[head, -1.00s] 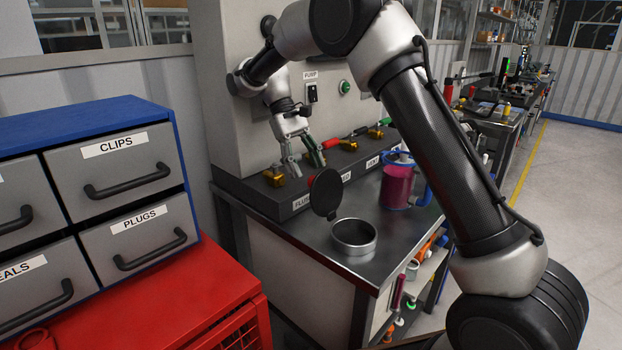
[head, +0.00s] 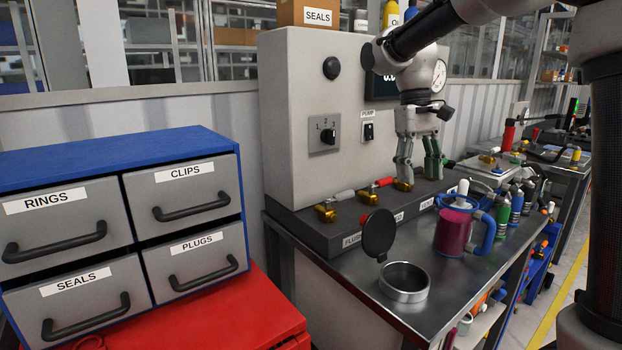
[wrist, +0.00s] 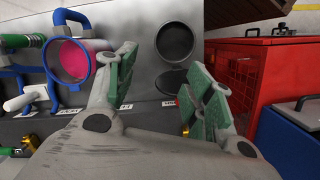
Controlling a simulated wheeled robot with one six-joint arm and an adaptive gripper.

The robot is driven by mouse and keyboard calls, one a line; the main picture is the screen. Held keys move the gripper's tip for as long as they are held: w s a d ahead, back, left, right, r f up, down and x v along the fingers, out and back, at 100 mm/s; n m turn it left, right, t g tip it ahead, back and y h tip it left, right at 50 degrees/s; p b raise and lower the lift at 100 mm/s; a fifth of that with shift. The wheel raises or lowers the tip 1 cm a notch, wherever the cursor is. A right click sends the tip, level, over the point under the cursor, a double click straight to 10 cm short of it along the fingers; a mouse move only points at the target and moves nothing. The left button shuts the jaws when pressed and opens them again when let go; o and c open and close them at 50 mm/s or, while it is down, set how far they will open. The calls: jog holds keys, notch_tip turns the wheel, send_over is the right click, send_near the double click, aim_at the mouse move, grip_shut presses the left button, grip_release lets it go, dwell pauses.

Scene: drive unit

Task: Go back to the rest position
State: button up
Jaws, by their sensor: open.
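My gripper (head: 418,162) is in front of the grey drive unit (head: 292,110), above the row of valves on its dark base. Its green-padded fingers are apart with nothing between them, as the wrist view also shows (wrist: 165,95). In the head view the fingers overlap a brass valve (head: 403,185); I cannot tell whether they touch it. Further left are a valve with a red handle (head: 369,196) and one with a grey handle (head: 325,213).
A jug of pink liquid (head: 455,228) and an open round metal canister (head: 404,281) with its dark lid raised (head: 378,235) stand on the metal bench. A blue drawer cabinet (head: 100,160) sits on a red cabinet (head: 240,310) at left. Bottles (head: 503,208) stand at right.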

jog(key=s+d+f+m+t, duration=0.1)
jog(key=s+d+t, duration=0.1)
jog(key=s+d, duration=0.2)
jog(key=s+d+f+m+t, duration=0.1)
jog(key=s+d, duration=0.3)
jog(key=s, duration=0.7)
jog(key=s+d+f+t+y, duration=0.1)
jog(key=s+d+t, duration=0.2)
jog(key=s, duration=0.4)
jog(key=shift+s+d+m, duration=0.3)
jog(key=shift+d+m, duration=0.1)
jog(key=shift+d, duration=0.1)
